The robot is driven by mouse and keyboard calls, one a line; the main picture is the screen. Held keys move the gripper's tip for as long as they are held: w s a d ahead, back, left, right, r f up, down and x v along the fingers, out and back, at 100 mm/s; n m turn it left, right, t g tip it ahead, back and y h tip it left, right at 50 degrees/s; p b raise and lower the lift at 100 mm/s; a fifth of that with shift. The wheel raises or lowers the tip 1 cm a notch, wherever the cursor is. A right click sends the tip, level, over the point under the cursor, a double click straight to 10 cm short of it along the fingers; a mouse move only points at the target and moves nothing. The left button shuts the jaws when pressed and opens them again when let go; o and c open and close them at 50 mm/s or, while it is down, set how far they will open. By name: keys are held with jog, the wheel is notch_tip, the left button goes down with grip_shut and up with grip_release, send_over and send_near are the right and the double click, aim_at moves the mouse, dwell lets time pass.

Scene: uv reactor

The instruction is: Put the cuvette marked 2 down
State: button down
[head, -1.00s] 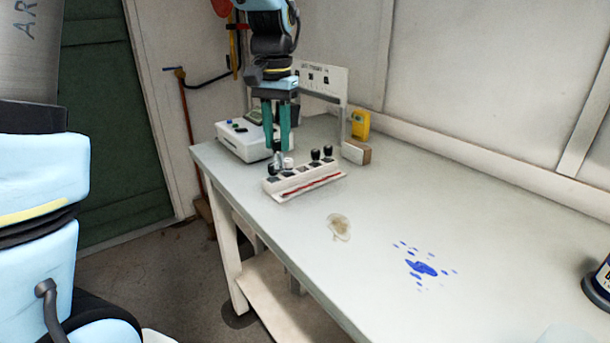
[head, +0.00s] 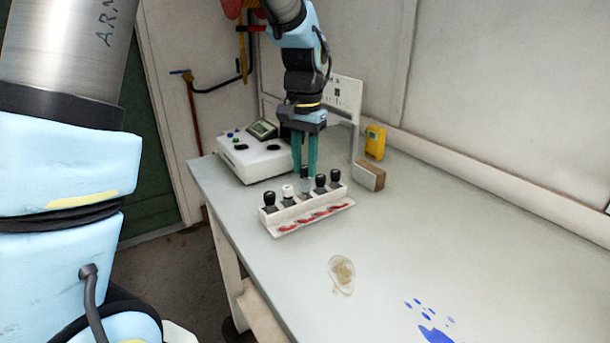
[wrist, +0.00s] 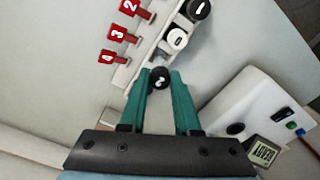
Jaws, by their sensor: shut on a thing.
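My gripper (head: 306,172) has teal fingers shut on a black-capped cuvette; the cap (wrist: 159,78) shows between the fingertips in the wrist view, its mark hard to read. In the head view the cuvette's clear body (head: 306,186) hangs upright below the fingers, at the middle of the white rack (head: 285,226). It lies in line with the gap between the white cap (head: 288,191) and a black cap (head: 320,181). I cannot tell whether its foot is inside a slot or just above. Red labels 2, 3 and 4 (wrist: 117,33) show along the rack in the wrist view.
A white instrument (head: 255,158) with a display stands behind left. A wooden-sided block (head: 370,176) and yellow device (head: 375,142) are at right. The bench in front is clear except for stains.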

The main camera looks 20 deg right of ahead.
aim_at(304, 168)
jog(key=shift+f, duration=1.65)
jog(key=shift+f, duration=0.15)
jog(key=c, duration=0.6)
grip_release()
notch_tip(304, 168, up, 12)
jog(key=shift+r+b, duration=0.15)
jog(key=shift+b, duration=0.5)
jog(key=w+a+f+n, duration=0.1)
jog(key=a+f+n, duration=0.15)
jog(key=a, duration=0.55)
jog(key=w+a+f+n, duration=0.15)
jog(key=a+f, duration=0.25)
jog(key=a, duration=0.4)
jog(key=s+a+f+n, duration=0.1)
jog(key=s+a+f, duration=0.1)
jog(key=a, duration=0.2)
jog(key=s+a+f+n+t, duration=0.1)
jog(key=s+a+f+n, duration=0.1)
jog(key=a, duration=0.3)
jog(key=s+a+f+n, duration=0.2)
jog(key=a, duration=0.3)
jog(key=shift+s+a+f+t, duration=0.1)
jog(key=shift+s+f+t, duration=0.15)
jog(key=shift+t, duration=0.05)
